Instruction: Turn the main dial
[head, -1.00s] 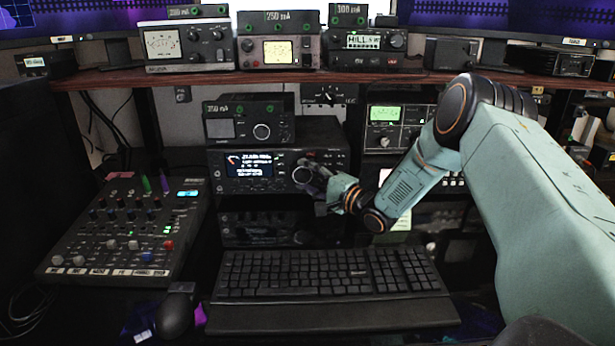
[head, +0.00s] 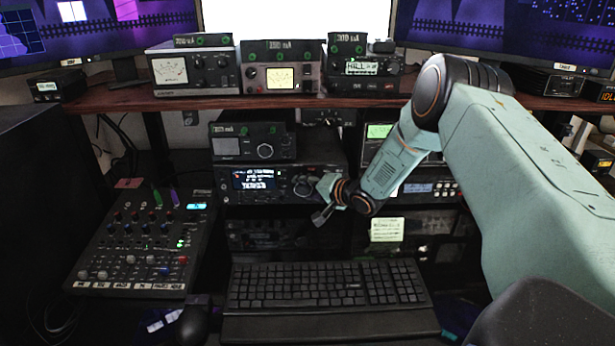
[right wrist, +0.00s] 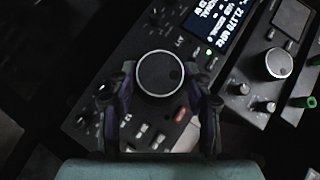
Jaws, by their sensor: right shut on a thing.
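The main dial (head: 302,187) is a round dark knob with a silvery rim on the front of the black radio (head: 226,190), right of its lit screen. In the right wrist view the dial (right wrist: 160,74) fills the space between the two fingers of my right gripper (right wrist: 165,88). In the head view my right gripper (head: 318,196) is at the dial, partly in front of it, with one finger low and one high. It is shut on the dial. My left gripper is not in view.
A smaller unit (head: 225,147) stands on the radio. A keyboard (head: 325,287) lies below and a mixer (head: 140,245) stands at the left. A wooden shelf (head: 130,101) with several devices runs above. Small knobs and a red button (right wrist: 181,114) sit close to the fingers.

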